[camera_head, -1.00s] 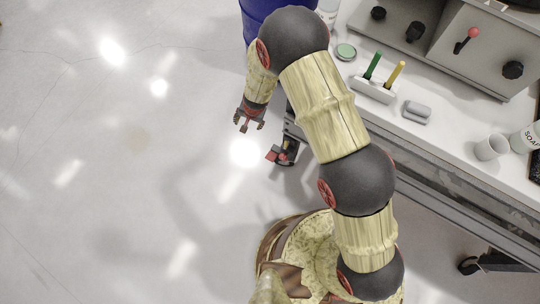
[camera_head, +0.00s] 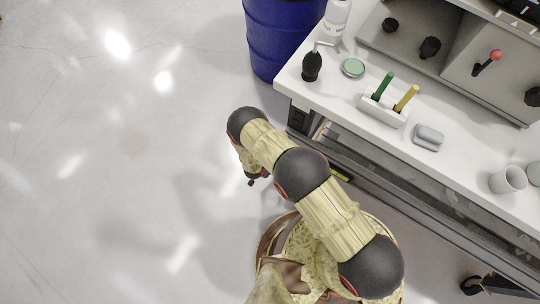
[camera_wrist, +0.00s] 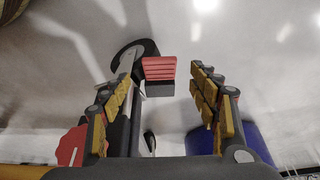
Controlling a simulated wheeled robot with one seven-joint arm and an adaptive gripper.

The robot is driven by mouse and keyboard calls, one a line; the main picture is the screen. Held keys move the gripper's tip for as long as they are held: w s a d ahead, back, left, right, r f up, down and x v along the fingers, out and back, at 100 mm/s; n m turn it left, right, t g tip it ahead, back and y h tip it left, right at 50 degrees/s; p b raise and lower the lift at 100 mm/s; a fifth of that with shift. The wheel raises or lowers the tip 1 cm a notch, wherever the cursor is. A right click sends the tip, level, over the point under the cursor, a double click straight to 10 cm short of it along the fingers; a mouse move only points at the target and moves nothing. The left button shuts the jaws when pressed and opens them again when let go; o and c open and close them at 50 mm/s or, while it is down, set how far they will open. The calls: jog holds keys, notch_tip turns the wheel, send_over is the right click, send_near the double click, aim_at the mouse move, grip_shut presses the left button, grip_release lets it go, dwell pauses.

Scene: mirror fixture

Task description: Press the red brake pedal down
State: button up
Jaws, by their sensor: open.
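The red brake pedal (camera_wrist: 159,68) shows in the wrist view as a ribbed red block with a dark underside, beside a dark curved caster part (camera_wrist: 133,50). My gripper (camera_wrist: 167,65) is open and empty in the wrist view, one finger on each side of the pedal in the picture. I cannot tell whether it touches the pedal or how far above it is. In the head view my gripper (camera_head: 257,179) is small and low beside the bench's near left corner. My arm hides the pedal and caster there.
The white workbench (camera_head: 455,165) with a pen holder (camera_head: 382,109), a grey cup (camera_head: 508,180) and a green-topped jar (camera_head: 353,68) stands at right. A blue drum (camera_head: 280,40) stands behind its left end. The floor at left is clear.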

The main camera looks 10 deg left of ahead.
jog(key=b+x, duration=0.2)
jog(key=x, duration=0.3)
jog(key=shift+f, duration=0.3)
jog(key=c, duration=0.3)
jog(key=c, duration=0.8)
jog(key=shift+c, duration=0.4)
